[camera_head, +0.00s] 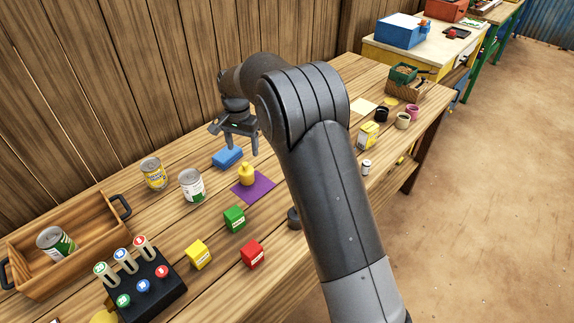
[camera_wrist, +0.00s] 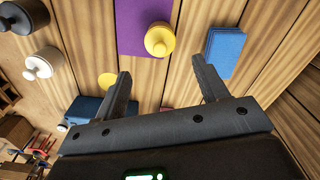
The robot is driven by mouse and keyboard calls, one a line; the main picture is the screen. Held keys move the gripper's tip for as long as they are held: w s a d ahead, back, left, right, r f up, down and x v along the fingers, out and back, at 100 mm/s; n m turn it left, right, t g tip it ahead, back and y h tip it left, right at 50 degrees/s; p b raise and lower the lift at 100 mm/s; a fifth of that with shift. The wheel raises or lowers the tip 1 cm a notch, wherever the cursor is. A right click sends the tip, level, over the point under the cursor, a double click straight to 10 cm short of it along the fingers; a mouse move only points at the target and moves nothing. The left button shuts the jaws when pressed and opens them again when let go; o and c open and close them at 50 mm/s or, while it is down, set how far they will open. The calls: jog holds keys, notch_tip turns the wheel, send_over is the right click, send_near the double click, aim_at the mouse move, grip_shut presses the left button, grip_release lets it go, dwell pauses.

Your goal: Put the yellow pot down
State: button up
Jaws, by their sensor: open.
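The yellow pot (camera_head: 247,175) stands upright on the purple mat (camera_head: 264,187) on the wooden table. In the wrist view the yellow pot (camera_wrist: 160,40) shows from above, with its round knob on top, on the purple mat (camera_wrist: 128,32). My gripper (camera_head: 235,142) is open and empty, in the air above the table, apart from the pot. In the wrist view my gripper (camera_wrist: 162,77) has its two fingers spread, with the pot beyond the fingertips.
A blue block (camera_head: 227,157) lies beside the mat. Two cans, (camera_head: 153,173) and (camera_head: 191,185), stand to the left. Green (camera_head: 234,218), yellow (camera_head: 198,254) and red (camera_head: 252,253) cubes sit nearer. A wooden crate (camera_head: 95,222) holds another can. Cups stand farther right.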

jog(key=s+d+r+n+t, duration=0.2)
jog(key=s+d+r, duration=1.2)
jog(key=d+r, duration=0.25)
jog(key=s+d+n+t, duration=0.1)
jog(key=s+d, duration=0.3)
jog(key=s, duration=0.7)
jog(key=s+d+n+t, duration=0.1)
jog(key=s+d, duration=0.4)
jog(key=s, duration=0.6)
jog(key=shift+d+t, duration=0.25)
jog(key=shift+t, duration=0.55)
jog(key=shift+o, duration=0.3)
jog(key=shift+s+d+f, duration=0.1)
jog(key=shift+s+f, duration=0.15)
jog(key=shift+s, duration=0.2)
